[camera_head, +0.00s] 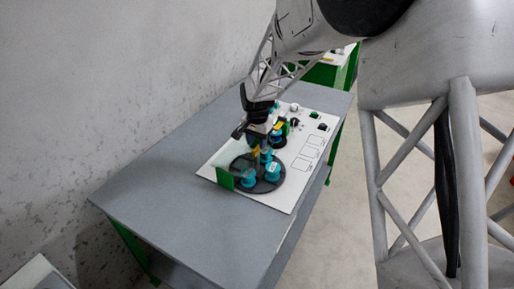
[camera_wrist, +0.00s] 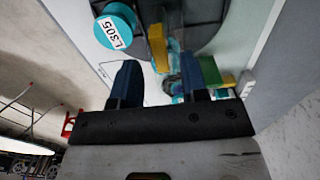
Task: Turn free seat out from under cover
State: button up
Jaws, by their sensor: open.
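A dark round turntable (camera_head: 266,187) lies on a white board (camera_head: 302,166); its edge also shows in the wrist view (camera_wrist: 206,38). Teal round pieces (camera_head: 272,171) sit on it, and one in the wrist view (camera_wrist: 120,12) is labelled L305. A green upright panel (camera_head: 224,178) stands at the turntable's left edge; I cannot tell if it is the cover. My gripper (camera_wrist: 160,68) is open over the turntable, with a yellow piece (camera_wrist: 158,48) ahead between the fingertips' directions. Whether it touches anything is unclear. A free seat is not clearly visible.
The grey table (camera_head: 180,185) is bare left of the board. A smaller dark round part with blue (camera_head: 278,140) and a green block (camera_head: 287,128) stand farther back. Small knobs (camera_head: 313,115) sit at the board's far end. A wall (camera_head: 90,90) runs along the left.

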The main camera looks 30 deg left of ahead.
jog(key=shift+f, duration=1.5)
grip_shut()
